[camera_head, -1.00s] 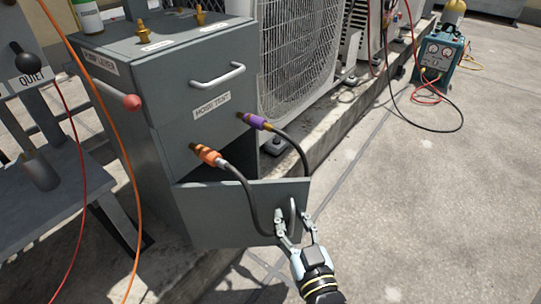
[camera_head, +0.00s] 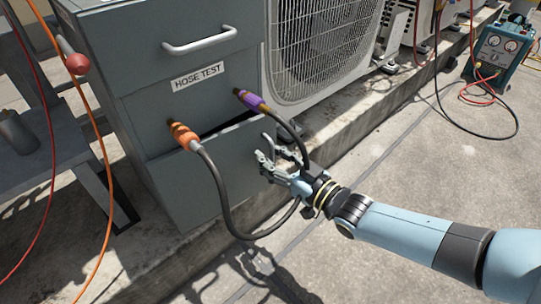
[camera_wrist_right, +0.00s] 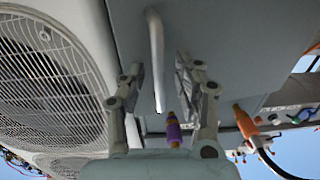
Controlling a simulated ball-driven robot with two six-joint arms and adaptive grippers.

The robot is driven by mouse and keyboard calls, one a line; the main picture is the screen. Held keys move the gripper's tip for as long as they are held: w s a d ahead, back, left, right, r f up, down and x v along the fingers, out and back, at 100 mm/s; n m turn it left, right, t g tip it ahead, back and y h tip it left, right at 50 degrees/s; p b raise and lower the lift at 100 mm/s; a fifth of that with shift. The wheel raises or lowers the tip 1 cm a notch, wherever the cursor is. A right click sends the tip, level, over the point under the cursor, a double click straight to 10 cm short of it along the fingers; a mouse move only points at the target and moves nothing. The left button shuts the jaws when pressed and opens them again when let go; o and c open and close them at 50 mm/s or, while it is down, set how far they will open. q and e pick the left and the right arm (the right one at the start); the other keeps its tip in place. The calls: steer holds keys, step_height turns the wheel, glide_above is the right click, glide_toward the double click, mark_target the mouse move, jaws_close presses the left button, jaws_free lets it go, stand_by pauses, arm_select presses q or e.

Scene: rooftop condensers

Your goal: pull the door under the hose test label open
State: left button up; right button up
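The grey cabinet door (camera_head: 195,190) sits below the white HOSE TEST label (camera_head: 199,77). It stands slightly ajar, with a dark gap along its top. My right gripper (camera_head: 278,164) is at the door's right side. In the right wrist view, the open gripper (camera_wrist_right: 160,85) has its fingers on either side of the door's bar handle (camera_wrist_right: 155,55), with visible space around it. The handle is hard to make out in the head view. A black hose (camera_head: 223,205) loops in front of the door between an orange coupling (camera_head: 183,136) and a purple coupling (camera_head: 250,99). My left gripper is not in view.
A drawer handle (camera_head: 206,43) is above the label. A condenser unit (camera_head: 322,45) stands right of the cabinet on a concrete ledge. Red and orange hoses hang at the left. A teal gauge box (camera_head: 497,52) is at the far right.

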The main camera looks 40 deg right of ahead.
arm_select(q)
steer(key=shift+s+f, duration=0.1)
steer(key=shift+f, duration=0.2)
arm_select(e)
steer(key=shift+w+d+y, duration=0.1)
steer(key=shift+w+y, duration=0.2)
steer(key=shift+w, duration=0.2)
